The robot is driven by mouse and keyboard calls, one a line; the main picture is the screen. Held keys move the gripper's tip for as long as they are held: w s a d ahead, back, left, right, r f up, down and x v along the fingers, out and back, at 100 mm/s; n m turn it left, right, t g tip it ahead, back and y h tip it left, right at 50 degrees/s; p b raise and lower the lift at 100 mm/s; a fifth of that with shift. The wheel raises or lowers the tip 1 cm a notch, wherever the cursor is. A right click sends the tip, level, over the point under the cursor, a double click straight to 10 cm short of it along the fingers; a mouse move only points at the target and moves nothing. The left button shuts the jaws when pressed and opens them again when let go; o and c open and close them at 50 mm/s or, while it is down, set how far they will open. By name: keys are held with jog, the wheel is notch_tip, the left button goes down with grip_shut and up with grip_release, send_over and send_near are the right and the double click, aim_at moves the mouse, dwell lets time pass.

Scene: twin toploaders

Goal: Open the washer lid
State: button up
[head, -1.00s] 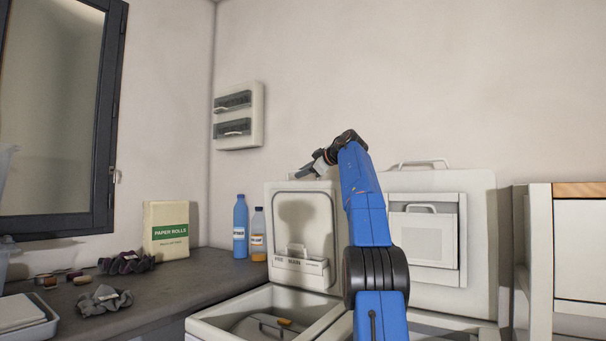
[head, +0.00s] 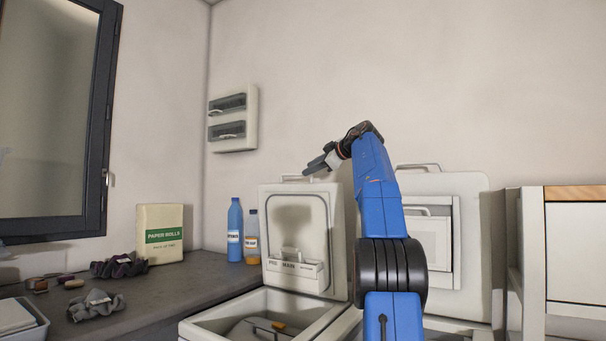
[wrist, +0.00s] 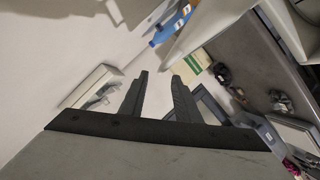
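The left toploader has a detergent drawer marked PRE and MAIN, so it looks like the washer. Its white lid (head: 342,225) stands upright at the back, with a handle (head: 297,179) on its top edge. The tub opening (head: 215,322) below is uncovered. My gripper (head: 310,168) is just above and right of that handle, apparently not gripping it. In the wrist view my gripper (wrist: 159,75) has its two dark fingers apart with nothing between them. The second toploader's lid (head: 470,225) also stands upright, partly hidden by my arm.
A dark counter (head: 190,295) on the left holds a paper rolls box (head: 160,236), a blue bottle (head: 235,230), an amber bottle (head: 252,240) and dark cloths (head: 97,305). A wall box (head: 233,120) hangs behind. A white cabinet (head: 575,250) stands right.

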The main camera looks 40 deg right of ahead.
jog(key=v, duration=0.8)
jog(key=shift+s+r, duration=0.25)
jog(key=shift+s, duration=0.1)
